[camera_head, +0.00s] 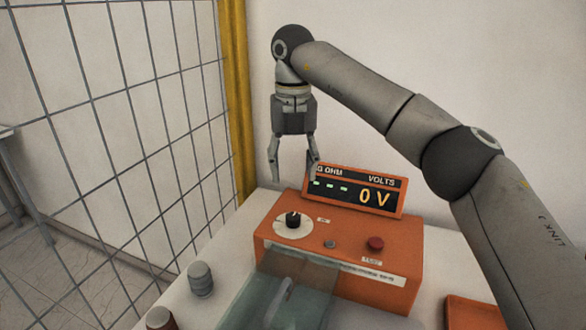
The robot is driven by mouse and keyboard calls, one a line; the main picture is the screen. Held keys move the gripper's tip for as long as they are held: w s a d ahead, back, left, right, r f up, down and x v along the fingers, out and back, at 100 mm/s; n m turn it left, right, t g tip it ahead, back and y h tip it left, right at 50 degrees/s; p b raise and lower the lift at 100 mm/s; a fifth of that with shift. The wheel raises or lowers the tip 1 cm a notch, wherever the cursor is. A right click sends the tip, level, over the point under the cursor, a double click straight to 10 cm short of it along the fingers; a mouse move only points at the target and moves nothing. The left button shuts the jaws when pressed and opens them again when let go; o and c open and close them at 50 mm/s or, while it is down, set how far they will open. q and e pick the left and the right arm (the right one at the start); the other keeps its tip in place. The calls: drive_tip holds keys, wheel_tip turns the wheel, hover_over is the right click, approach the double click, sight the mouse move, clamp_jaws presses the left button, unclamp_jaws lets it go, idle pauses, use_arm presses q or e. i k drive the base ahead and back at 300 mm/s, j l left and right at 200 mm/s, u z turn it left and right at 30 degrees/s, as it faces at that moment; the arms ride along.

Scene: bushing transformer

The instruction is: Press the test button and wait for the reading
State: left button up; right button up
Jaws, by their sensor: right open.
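An orange tester box (395,258) stands on a white table. Its raised display (353,191) reads "G OHM" with three green dashes on the left and "VOLTS" with "0 V" on the right. A red button (375,243) sits on the box's top, with a small label, apparently "TEST", in front of it. A black knob on a white dial (293,219) is at the left of the top, and a small grey button (329,244) lies between them. My right gripper (293,180) is open and empty, pointing down above the box's back left, apart from the red button. My left gripper is out of view.
A translucent greenish cover with a handle (280,298) is in front of the box. A grey ribbed cylinder (201,279) and a brown one (159,318) stand at the left. An orange tray (470,312) is at front right. A wire mesh fence (130,110) borders the left.

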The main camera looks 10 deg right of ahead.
sight(375, 243)
drive_tip(key=k+j, duration=1.25)
